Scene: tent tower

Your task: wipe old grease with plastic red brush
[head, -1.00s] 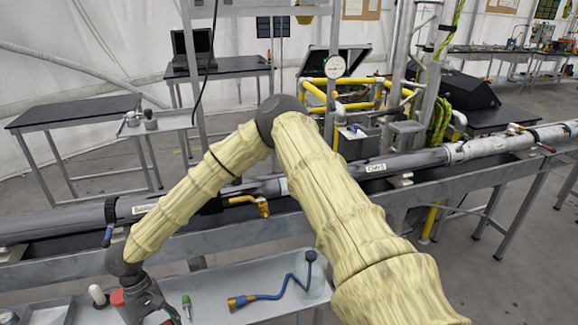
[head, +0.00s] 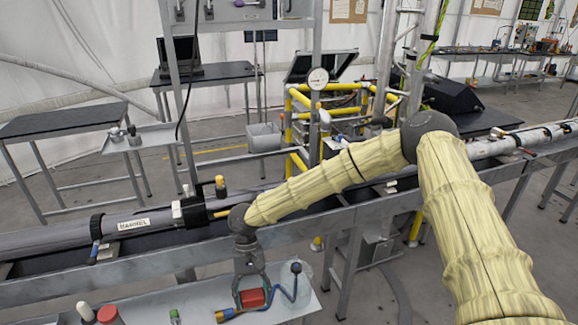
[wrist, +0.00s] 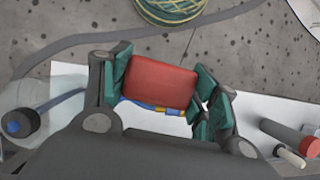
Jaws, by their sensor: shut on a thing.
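The red brush (head: 252,297) shows as a red block low in the head view, between the fingers of my gripper (head: 251,304). In the wrist view the red block (wrist: 160,82) sits between the green-padded fingers of my gripper (wrist: 165,88), which is shut on it. My gripper points down over the grey tray (head: 190,306) in front of the pipe bench. Bristles are hidden from me. A long grey pipe (head: 148,222) with a label runs behind my gripper. I cannot make out grease on it.
A blue cable tool (head: 270,304) lies on the tray beside my gripper. The bench rail (head: 120,255) lies between tray and pipe.

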